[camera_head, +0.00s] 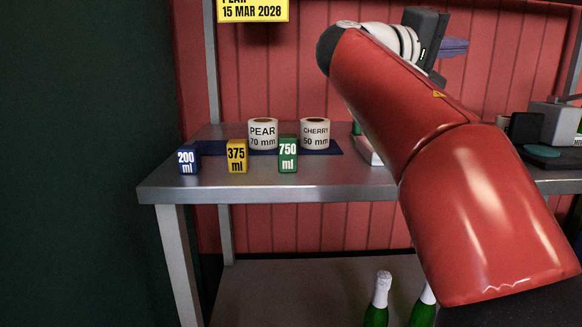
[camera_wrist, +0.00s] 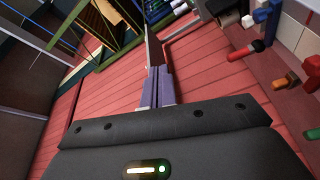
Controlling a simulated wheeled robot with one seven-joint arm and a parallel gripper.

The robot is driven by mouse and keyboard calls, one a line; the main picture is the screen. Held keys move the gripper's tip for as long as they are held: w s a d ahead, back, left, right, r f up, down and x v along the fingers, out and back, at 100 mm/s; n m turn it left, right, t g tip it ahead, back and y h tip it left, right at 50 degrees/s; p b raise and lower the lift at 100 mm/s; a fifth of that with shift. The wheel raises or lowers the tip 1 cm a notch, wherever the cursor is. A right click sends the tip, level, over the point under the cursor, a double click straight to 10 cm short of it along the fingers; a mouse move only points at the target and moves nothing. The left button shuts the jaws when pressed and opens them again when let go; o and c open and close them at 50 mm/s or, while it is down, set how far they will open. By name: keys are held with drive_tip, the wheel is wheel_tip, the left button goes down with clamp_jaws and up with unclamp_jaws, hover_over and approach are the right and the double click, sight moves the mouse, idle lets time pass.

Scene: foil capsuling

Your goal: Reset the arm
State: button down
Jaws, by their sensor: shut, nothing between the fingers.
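My gripper (camera_head: 455,47) is raised above the bench in the head view, at the end of my red arm, pointing to the right. In the wrist view its two purple-grey fingers (camera_wrist: 157,88) are together with nothing between them. The gripper is apart from everything on the bench.
A steel bench (camera_head: 270,186) carries a blue 200 ml block (camera_head: 188,160), a yellow 375 ml block (camera_head: 237,157), a green 750 ml block (camera_head: 288,155), a PEAR roll (camera_head: 263,134) and a CHERRY roll (camera_head: 314,133). Green bottles (camera_head: 378,300) stand below. My arm hides the bench's middle.

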drive_tip(key=s+d+f+n+y, duration=0.1)
drive_tip(key=s+f+y, duration=0.25)
drive_tip(key=f, duration=0.55)
drive_tip(key=s+d+f+n+y, duration=0.15)
drive_tip(key=f+y, duration=0.35)
drive_tip(key=f, duration=0.5)
drive_tip(key=s+a+f+m+y, duration=0.1)
drive_tip(key=s+a+f+y, duration=0.2)
drive_tip(key=s+f, duration=0.3)
drive_tip(key=s+a+f+y, duration=0.3)
drive_tip(key=s+a+f, duration=0.2)
drive_tip(key=f, duration=0.7)
drive_tip(key=s+a+f+m+g+y, duration=0.1)
drive_tip(key=s+a+f+y, duration=0.2)
drive_tip(key=f, duration=0.6)
drive_tip(key=s+a, duration=0.2)
drive_tip(key=s, duration=0.1)
drive_tip(key=shift+s+m+b, duration=0.35)
drive_tip(key=shift+b, duration=0.05)
